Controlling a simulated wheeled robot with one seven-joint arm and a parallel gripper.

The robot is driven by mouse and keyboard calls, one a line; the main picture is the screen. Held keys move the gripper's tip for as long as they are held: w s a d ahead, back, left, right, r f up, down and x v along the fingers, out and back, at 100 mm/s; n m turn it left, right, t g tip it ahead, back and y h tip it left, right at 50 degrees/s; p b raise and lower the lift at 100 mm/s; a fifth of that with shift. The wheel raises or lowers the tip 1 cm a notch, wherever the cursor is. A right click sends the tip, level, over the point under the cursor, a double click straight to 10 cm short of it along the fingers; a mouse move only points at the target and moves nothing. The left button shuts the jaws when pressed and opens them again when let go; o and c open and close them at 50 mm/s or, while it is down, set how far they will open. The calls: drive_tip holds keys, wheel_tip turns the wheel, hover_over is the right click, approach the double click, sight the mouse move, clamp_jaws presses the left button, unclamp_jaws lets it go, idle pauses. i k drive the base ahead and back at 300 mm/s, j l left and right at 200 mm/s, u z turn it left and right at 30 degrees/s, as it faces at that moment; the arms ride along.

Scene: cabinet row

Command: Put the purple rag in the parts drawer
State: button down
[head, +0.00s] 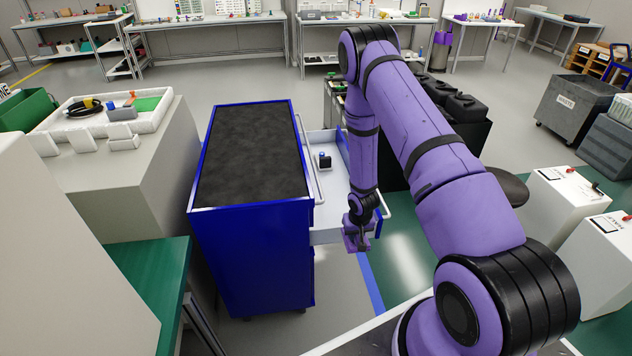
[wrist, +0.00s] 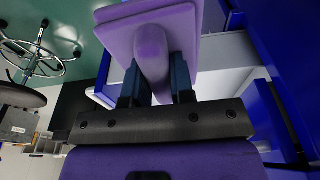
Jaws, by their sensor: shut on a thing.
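The purple rag (wrist: 151,45) is pinched between the two dark fingers of my gripper (wrist: 156,82) in the wrist view. It spreads out as a lighter purple sheet beyond the fingertips. In the head view my gripper (head: 357,236) is small, with a purple piece at its end. The parts drawer (head: 326,236) stands pulled out to the right of the blue cabinet (head: 255,250). My gripper appears at the drawer's near side wall; I cannot tell its height above it. My arm hides part of the drawer.
A small dark item with a blue top (head: 324,160) stands inside the drawer. The cabinet's dark top (head: 252,150) is clear. A grey counter with a white tray (head: 150,112) is at left. Black bins (head: 465,110) stand behind my arm. A stool seat (head: 510,188) is at right.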

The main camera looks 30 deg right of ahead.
sight(338, 209)
drive_tip(key=i+l, duration=0.2)
drive_tip(key=i, duration=0.2)
drive_tip(key=i+l, duration=0.15)
drive_tip(key=i, duration=0.3)
